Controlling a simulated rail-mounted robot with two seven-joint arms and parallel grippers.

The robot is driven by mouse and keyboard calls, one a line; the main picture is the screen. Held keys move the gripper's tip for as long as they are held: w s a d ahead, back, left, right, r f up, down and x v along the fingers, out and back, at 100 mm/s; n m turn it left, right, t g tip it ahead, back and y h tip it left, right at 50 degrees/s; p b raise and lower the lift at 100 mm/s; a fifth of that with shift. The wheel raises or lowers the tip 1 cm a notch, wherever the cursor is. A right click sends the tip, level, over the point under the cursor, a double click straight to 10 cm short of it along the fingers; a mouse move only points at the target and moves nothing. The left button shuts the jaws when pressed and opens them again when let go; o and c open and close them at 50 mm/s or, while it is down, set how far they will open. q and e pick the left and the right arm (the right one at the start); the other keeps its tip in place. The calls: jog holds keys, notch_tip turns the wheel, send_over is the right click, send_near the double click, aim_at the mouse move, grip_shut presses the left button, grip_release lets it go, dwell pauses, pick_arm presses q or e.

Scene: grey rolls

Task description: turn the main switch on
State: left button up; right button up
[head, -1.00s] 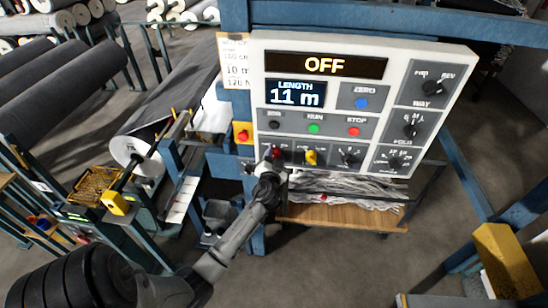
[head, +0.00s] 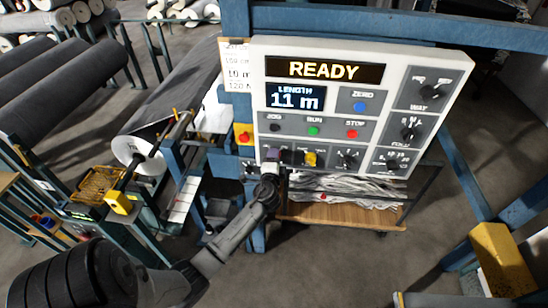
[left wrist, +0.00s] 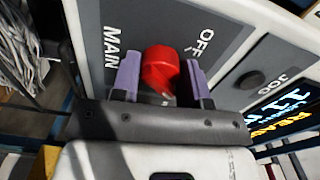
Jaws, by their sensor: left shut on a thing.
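The main switch is a red knob (left wrist: 160,68) on a grey plate marked MAIN and OFF in the left wrist view. My left gripper (left wrist: 163,82) is shut on it, with one purple finger on each side. In the head view my left gripper (head: 272,160) is at the lower left corner of the control panel (head: 455,60) and hides the knob. The panel's upper display (head: 323,69) reads READY, and the length display (head: 296,96) reads 11 m. My right gripper is in neither view.
A yellow knob (head: 310,159) sits close to the right of the gripper. A red button on a yellow box (head: 243,135) is just left of the panel. Green, red and blue buttons and several black knobs share the panel. A blue frame surrounds it.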

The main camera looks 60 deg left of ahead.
pick_arm(q)
jog(key=shift+m, duration=0.7)
jog(key=o, duration=0.9)
jog(key=shift+b+v, duration=1)
jog(key=shift+v, duration=5.9)
